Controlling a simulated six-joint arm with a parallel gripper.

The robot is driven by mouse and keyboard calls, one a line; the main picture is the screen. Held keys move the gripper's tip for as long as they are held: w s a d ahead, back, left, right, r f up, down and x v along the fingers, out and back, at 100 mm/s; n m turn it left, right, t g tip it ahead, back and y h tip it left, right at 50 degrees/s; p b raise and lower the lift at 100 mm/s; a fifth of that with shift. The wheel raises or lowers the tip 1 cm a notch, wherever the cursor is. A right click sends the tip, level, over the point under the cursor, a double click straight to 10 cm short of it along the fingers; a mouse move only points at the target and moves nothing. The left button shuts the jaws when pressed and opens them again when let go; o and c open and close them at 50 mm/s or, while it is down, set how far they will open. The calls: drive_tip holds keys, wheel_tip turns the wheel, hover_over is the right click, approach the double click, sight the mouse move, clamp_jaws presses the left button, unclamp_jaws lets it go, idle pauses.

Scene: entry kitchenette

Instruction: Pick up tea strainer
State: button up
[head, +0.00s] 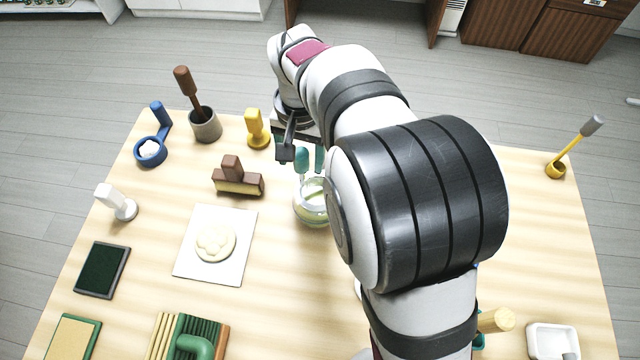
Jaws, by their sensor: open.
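A teal rounded handle (302,163) stands up at the rim of a clear round glass vessel (312,215) with pale yellow-green contents, near the back middle of the table. It looks like the tea strainer's handle, but its lower end is hard to make out and I cannot be sure. My gripper (301,151) is open just above the vessel, pointing down, with the teal handle appearing between its fingers. I cannot tell whether either finger touches it. My arm hides part of the vessel's right side.
A brown stamp-like block (238,184), yellow stamp (256,130), grey cup with brown tool (205,125) and blue ring-shaped holder (150,158) stand left. A white sheet (190,265) lies nearer. My arm covers much of the table's middle right.

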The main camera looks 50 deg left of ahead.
clamp_jaws()
idle(1.3)
